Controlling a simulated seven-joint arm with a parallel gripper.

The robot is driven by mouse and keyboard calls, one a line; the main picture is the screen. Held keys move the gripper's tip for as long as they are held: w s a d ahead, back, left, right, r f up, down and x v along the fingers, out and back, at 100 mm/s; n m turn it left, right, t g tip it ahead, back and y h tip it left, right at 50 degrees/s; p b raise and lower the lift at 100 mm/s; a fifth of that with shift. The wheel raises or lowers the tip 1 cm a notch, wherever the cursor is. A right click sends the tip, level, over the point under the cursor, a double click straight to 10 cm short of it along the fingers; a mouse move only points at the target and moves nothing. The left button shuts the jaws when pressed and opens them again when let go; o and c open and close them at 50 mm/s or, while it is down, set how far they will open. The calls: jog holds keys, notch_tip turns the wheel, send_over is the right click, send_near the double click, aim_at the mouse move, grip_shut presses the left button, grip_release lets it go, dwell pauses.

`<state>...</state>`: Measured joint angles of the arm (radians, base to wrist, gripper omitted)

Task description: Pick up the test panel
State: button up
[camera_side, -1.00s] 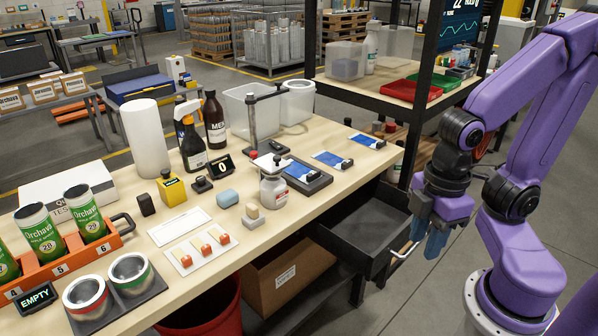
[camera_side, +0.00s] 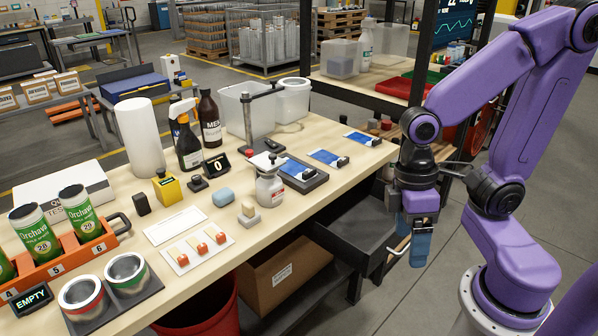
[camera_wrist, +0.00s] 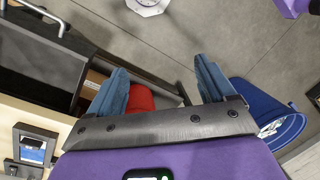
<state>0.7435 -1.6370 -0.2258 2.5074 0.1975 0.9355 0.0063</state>
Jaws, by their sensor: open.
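Several blue-and-white panels lie at the right end of the bench in the side view. One panel (camera_side: 299,169) sits on a dark base, and two more, a middle panel (camera_side: 325,157) and a far panel (camera_side: 360,138), lie on the bare wood. I cannot tell for sure which is the test panel. The panel on the dark base also shows at the lower left of the wrist view (camera_wrist: 33,148). My gripper (camera_side: 420,250) points down beyond the bench's front edge, right of the open drawer and apart from the panels. Its blue fingers (camera_wrist: 160,66) are spread and empty.
The open dark drawer (camera_side: 345,232) juts out between the bench and my gripper. The dark shelf post (camera_side: 420,50) is near my arm. A blue bin (camera_wrist: 268,112) is below.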

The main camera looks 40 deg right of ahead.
jog(key=w+a+m+t+y, duration=0.25)
jog(key=w+m+y, duration=0.25)
jog(key=w+m, duration=0.65)
jog(key=w+a+m+t+y, duration=0.2)
jog(key=w+a+m+y, duration=0.35)
jog(key=m, duration=0.85)
jog(key=m+t+h, duration=1.1)
jog(key=m, duration=0.8)
send_near(311, 172)
jog(key=x, duration=0.3)
jog(key=shift+w+a+f, duration=0.1)
jog(key=shift+w, duration=0.15)
jog(key=shift+x, duration=2.6)
jog(key=shift+f, duration=0.1)
jog(key=c, duration=1.1)
jog(key=shift+c, duration=0.3)
